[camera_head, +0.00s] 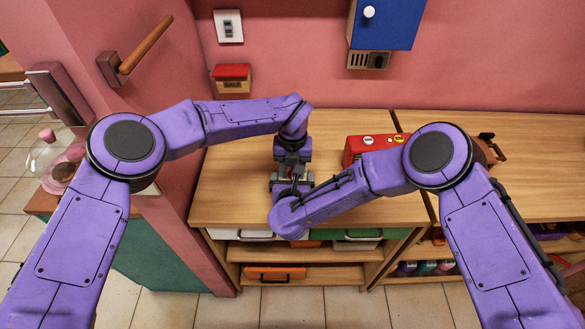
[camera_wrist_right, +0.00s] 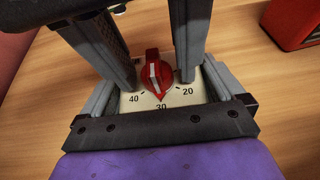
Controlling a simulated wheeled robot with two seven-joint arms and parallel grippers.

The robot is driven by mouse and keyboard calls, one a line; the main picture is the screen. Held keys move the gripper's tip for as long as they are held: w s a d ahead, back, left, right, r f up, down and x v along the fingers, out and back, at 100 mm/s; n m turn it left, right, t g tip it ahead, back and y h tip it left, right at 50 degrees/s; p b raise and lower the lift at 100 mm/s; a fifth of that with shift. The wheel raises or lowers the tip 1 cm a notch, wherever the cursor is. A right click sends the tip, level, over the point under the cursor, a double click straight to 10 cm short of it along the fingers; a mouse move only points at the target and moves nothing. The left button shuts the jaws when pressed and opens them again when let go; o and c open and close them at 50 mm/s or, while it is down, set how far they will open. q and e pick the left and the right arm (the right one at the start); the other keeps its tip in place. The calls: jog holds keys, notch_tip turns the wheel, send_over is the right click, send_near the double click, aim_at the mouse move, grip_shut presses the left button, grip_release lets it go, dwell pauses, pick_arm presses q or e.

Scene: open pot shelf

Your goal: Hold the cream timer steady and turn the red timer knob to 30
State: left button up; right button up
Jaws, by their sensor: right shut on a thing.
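The cream timer (camera_wrist_right: 183,99) lies on the wooden counter, its face showing 20, 30 and 40. Its red knob (camera_wrist_right: 155,76) has a white line, and the pointed end is toward the 30 at the bottom. My right gripper (camera_wrist_right: 160,88) comes from the near side, shut on the timer's body with one finger along each side. My left gripper (camera_head: 292,172) reaches down from above. Its fingers (camera_wrist_right: 157,79) stand either side of the knob with visible gaps. In the head view the grippers mostly hide the timer.
A red box (camera_head: 357,148) stands on the counter (camera_head: 235,175) to the right, partly behind my right arm. A blue cabinet (camera_head: 385,25) hangs on the back wall. Drawers and shelves lie below the front edge. The counter's left part is clear.

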pick_arm(q)
notch_tip(320, 180, up, 12)
dwell(0.4)
